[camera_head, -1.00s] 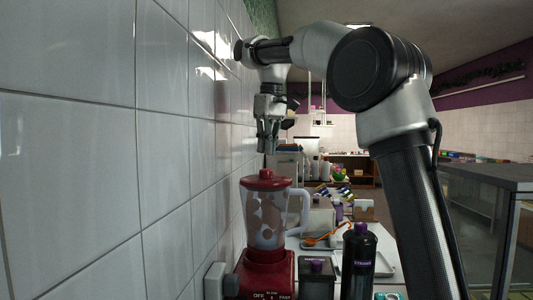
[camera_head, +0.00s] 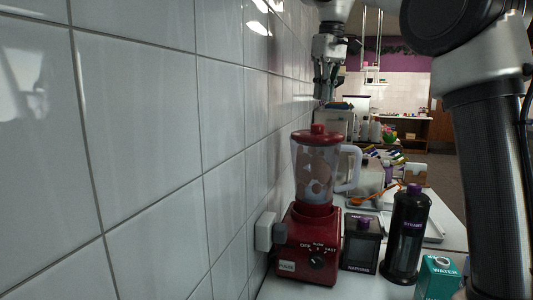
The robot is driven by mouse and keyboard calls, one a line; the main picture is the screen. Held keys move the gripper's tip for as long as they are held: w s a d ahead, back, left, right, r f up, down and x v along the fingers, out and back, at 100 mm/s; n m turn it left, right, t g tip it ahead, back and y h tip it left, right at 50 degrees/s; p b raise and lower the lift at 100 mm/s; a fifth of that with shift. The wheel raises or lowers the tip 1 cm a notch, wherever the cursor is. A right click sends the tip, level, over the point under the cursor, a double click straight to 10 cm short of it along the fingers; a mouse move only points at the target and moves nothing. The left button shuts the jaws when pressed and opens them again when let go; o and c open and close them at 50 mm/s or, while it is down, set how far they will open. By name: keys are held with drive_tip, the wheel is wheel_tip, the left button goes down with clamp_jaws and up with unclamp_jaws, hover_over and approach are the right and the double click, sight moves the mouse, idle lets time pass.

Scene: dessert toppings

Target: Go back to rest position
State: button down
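My gripper (camera_head: 324,92) hangs pointing down just above the red lid (camera_head: 318,132) of the blender, close to the tiled wall. The fingers are small and dark here, and I cannot tell how far apart they are. No object shows between them. The blender has a red base (camera_head: 308,245) and a clear jug (camera_head: 314,172) with a pale handle; brownish pieces show inside the jug. The lid sits on the jug.
A tiled wall (camera_head: 140,130) runs along the left. Right of the blender stand a black box (camera_head: 361,243), a dark bottle with a purple cap (camera_head: 407,235) and a teal-and-white water carton (camera_head: 438,278). An orange spoon (camera_head: 364,199) lies behind on a tray.

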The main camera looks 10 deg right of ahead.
drive_tip(key=s+d+f+m+t, duration=0.1)
drive_tip(key=s+d+f+m, duration=0.1)
drive_tip(key=s+d+f, duration=0.4)
drive_tip(key=s+d+f+m+t, duration=0.1)
drive_tip(key=s+d, duration=0.2)
drive_tip(key=s, duration=0.5)
drive_tip(key=s+d+f+m+t, duration=0.1)
drive_tip(key=s+d+f, duration=0.4)
drive_tip(key=s+f, duration=1.1)
drive_tip(key=shift+f+m+h, duration=0.3)
drive_tip(key=shift+f+m, duration=0.45)
drive_tip(key=shift+m, duration=0.15)
